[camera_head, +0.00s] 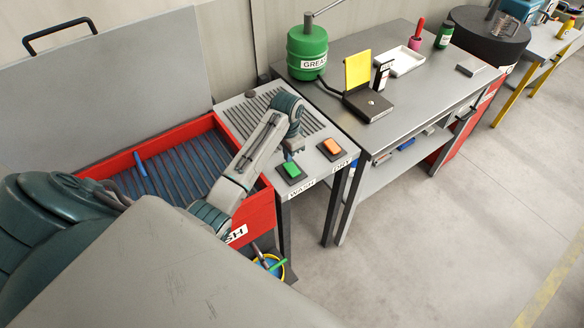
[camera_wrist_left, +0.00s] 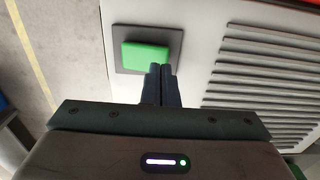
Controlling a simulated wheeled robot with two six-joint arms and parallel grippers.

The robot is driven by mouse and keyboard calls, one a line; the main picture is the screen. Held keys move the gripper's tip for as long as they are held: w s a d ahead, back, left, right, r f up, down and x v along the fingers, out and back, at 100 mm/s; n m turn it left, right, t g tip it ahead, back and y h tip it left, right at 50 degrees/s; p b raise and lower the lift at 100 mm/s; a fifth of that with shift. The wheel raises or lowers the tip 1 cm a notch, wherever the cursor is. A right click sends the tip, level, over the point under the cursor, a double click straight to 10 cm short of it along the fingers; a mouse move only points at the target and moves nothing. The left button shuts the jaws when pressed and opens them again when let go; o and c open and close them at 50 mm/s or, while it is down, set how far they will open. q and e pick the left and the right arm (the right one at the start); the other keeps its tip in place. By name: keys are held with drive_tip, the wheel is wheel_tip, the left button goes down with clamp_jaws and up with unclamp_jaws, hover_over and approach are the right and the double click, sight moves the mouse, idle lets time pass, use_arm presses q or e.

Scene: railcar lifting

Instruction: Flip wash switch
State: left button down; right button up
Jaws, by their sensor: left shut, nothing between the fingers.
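The green wash switch (camera_head: 291,168) sits on a dark square plate on the grey panel, above a label reading WASH. It also shows in the left wrist view (camera_wrist_left: 145,56), where its green rocker is in plain sight. My left gripper (camera_head: 288,157) points down just behind the switch. My right gripper is not in view.
An orange switch (camera_head: 332,146) labelled DRY sits to the right of the wash switch. The red washer bin (camera_head: 262,207) with its raised grey lid (camera_head: 120,75) is on the left. A metal table (camera_head: 430,88) with a green grease drum (camera_head: 307,52) stands to the right.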

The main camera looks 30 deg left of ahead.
use_arm(q)
drive_tip(key=shift+f+b, duration=0.3)
drive_tip(key=shift+f, duration=0.75)
idle(0.5)
drive_tip(key=shift+r, duration=0.1)
drive_tip(key=shift+r+p, duration=0.8)
drive_tip(key=shift+r, duration=2.65)
drive_tip(key=shift+f, duration=0.1)
